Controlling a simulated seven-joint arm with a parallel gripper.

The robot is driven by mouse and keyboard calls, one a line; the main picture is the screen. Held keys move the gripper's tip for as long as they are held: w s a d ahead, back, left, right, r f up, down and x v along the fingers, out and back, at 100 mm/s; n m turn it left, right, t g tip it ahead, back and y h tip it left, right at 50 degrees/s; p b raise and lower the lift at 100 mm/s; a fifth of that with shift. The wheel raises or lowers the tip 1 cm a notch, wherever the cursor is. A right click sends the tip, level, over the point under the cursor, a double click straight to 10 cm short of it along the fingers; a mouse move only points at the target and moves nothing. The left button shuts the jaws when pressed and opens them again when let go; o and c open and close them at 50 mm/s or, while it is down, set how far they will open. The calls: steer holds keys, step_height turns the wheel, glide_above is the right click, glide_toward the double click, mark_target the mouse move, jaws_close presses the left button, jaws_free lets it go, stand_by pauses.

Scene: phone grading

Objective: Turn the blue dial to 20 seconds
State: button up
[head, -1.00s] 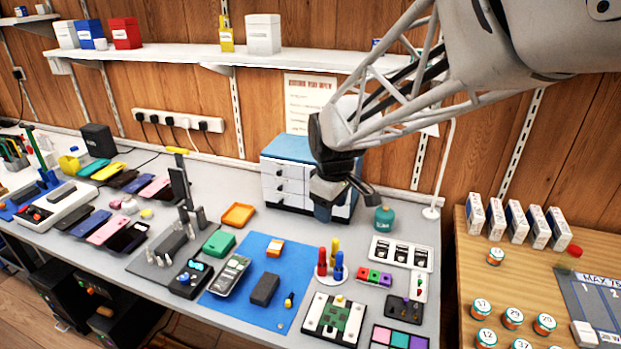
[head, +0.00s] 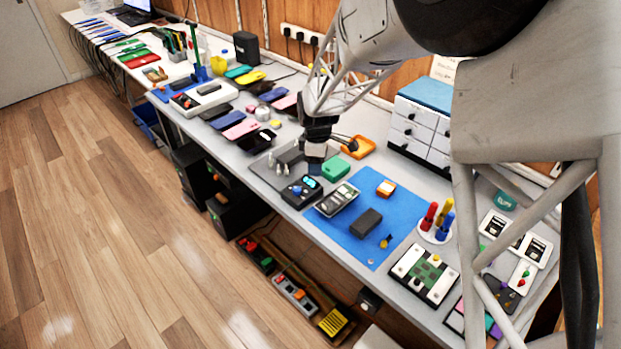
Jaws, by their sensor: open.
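A small black box (head: 302,192) with a lit teal display lies on the bench at the left edge of the blue mat. A small blue spot on its top left, which looks like the blue dial (head: 296,189), is too small for its setting to be read. My gripper (head: 316,163) points down just behind the box, near the green box, and is open. Its height above the bench is hard to tell. Nothing is seen between its fingers.
A green box (head: 335,169) and an orange tray (head: 357,147) are behind. A grey mat (head: 262,168) with small upright parts is left. My own arm covers the right side.

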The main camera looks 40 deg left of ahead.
steer(key=n, duration=0.2)
glide_above(297, 189)
step_height(297, 189, down, 4)
steer(key=shift+a+r, duration=0.1)
steer(key=shift+r, duration=0.05)
steer(key=shift+f, duration=3.9)
steer(key=shift+c, duration=0.4)
steer(key=c, duration=0.8)
steer(key=shift+c, duration=0.2)
